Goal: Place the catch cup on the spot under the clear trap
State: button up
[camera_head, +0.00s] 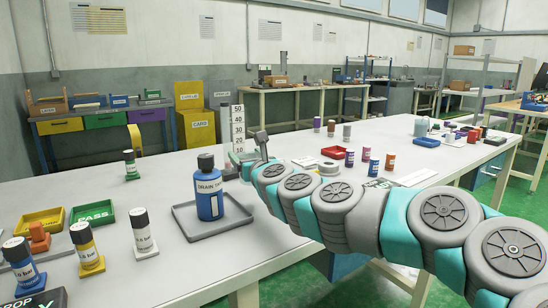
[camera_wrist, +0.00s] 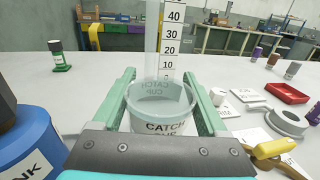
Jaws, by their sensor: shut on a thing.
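The catch cup (camera_wrist: 160,108) is a clear, open-topped cup with dark "CATCH CUP" lettering. In the wrist view it sits upright between the green fingers of my gripper (camera_wrist: 158,78), which is shut on it. A clear upright tube (camera_wrist: 152,40) stands just beyond the cup, beside a white scale (camera_wrist: 172,40) with black numbers. The tube's lower end is hidden or blends with the cup rim, and I see no spot under it. In the head view my gripper (camera_head: 250,150) is at the table's middle, near the scale (camera_head: 238,128); the cup is not clear there.
A blue "DRAIN" bottle (camera_head: 208,190) stands on a grey tray (camera_head: 184,220) left of my gripper. A green-based bottle (camera_wrist: 58,55) stands further left.

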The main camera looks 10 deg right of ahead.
jog(key=w+d, duration=0.1)
jog(key=w, duration=0.3)
jog(key=w+d+f, duration=0.1)
jog(key=w+d, duration=0.1)
jog(key=w, duration=0.2)
jog(key=w+d, duration=0.2)
jog(key=w, duration=0.2)
jog(key=shift+d+f, duration=0.15)
jog(key=shift+d, duration=0.05)
jog(key=shift+f, duration=1.75)
jog(key=shift+f, duration=0.15)
jog(key=o, duration=1.2)
jog(key=shift+o, duration=0.2)
